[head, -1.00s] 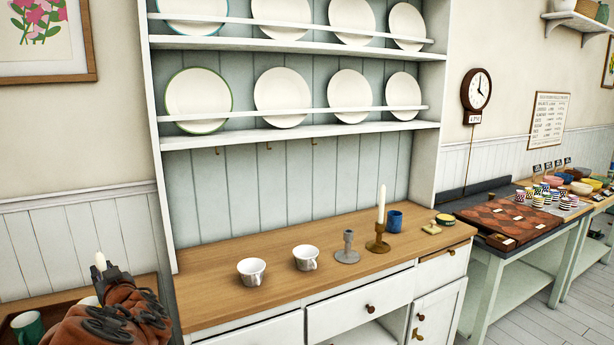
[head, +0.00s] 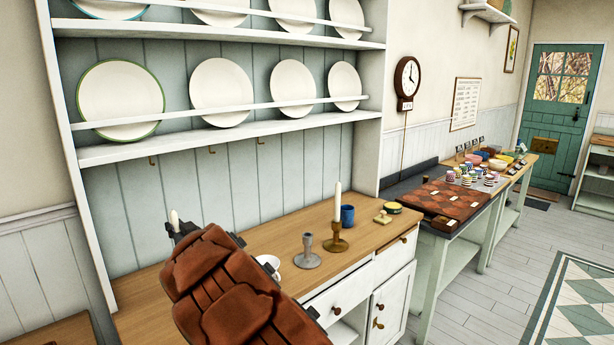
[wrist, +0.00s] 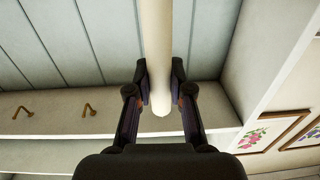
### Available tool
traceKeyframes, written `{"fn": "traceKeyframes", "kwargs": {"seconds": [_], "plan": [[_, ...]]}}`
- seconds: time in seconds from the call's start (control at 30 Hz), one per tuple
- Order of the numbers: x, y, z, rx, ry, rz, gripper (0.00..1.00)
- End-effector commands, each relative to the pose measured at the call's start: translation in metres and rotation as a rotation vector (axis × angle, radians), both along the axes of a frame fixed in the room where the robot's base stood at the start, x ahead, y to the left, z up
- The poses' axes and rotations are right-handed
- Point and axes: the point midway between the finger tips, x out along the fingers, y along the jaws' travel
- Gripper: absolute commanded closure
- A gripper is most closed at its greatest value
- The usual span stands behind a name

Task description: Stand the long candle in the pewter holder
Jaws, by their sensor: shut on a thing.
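The long white candle (wrist: 156,45) is between the two fingers of my gripper (wrist: 160,88) in the wrist view, its rounded end just past the fingertips. In the head view only a short piece of the candle (head: 175,219) shows above my gripper (head: 180,235), at the left of the dresser. My arm hides the rest of it. The grey pewter holder (head: 308,255) stands upright and empty on the dresser top, to the right of my gripper and apart from it.
A brass holder (head: 336,246) with another white candle (head: 338,202) stands right of the pewter one. A blue mug (head: 348,215) is behind it. A white cup (head: 270,263) is partly hidden by my arm. Plates line the shelves above the wooden dresser top (head: 278,233).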

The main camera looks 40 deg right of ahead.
Motion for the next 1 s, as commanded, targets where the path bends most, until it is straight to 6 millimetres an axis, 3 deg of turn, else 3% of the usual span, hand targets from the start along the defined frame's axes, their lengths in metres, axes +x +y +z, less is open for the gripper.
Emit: {"fn": "traceKeyframes", "kwargs": {"seconds": [0.03,0.27,0.6,0.8,1.0], "plan": [[0.002,-0.030,0.010,0.005,-0.004,-0.016,1.00],[-0.006,-0.135,0.038,0.002,-0.004,-0.067,1.00],[-0.053,-0.285,0.066,0.002,0.000,-0.181,1.00],[-0.088,-0.355,0.074,0.000,-0.001,-0.246,1.00],[-0.110,-0.390,0.076,0.001,0.000,-0.282,1.00]]}}
